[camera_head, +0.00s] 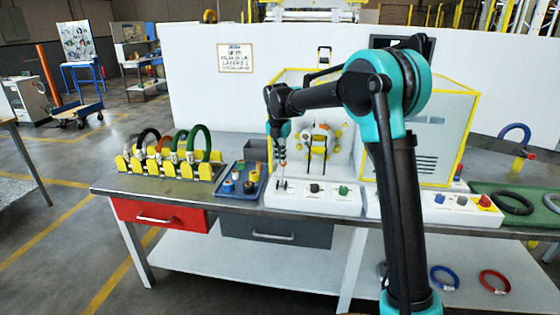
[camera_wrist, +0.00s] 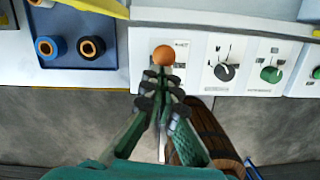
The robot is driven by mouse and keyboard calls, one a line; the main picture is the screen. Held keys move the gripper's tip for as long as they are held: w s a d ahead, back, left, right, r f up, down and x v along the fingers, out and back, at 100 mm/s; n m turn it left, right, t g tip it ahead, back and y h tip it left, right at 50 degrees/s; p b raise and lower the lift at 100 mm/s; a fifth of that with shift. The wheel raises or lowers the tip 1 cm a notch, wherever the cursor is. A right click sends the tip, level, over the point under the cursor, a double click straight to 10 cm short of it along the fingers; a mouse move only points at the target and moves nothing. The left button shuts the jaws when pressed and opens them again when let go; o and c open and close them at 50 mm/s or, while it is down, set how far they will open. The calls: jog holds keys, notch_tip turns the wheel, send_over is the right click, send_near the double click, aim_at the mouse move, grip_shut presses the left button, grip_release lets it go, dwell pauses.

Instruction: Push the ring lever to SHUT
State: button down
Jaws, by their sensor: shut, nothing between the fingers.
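The ring lever shows as an orange ball knob (camera_wrist: 164,56) at the left end of a white control panel (camera_wrist: 200,85) in the wrist view. Its lettering is too small to read, so I cannot tell its marked position. The knob also shows in the head view (camera_head: 283,163), low over the panel's left part. My gripper (camera_wrist: 160,78) is shut and empty, its fingertips right at the near side of the knob in the picture. I cannot tell whether they touch it. In the head view my gripper (camera_head: 281,150) points down above the panel, and the fingertips are hard to make out.
On the same panel, a black knob (camera_wrist: 224,71) and a green knob (camera_wrist: 271,74) stand right of the lever. A blue tray (camera_head: 241,188) with small spools lies to the left. A coil rack (camera_head: 170,168) stands further left. A yellow-framed machine is behind.

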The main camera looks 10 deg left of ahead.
jog(key=shift+w+f, duration=0.1)
jog(key=shift+w, duration=0.5)
dwell(0.3)
notch_tip(320, 180, up, 12)
jog(key=a, duration=0.1)
jog(key=shift+w+f, duration=0.15)
dwell(0.3)
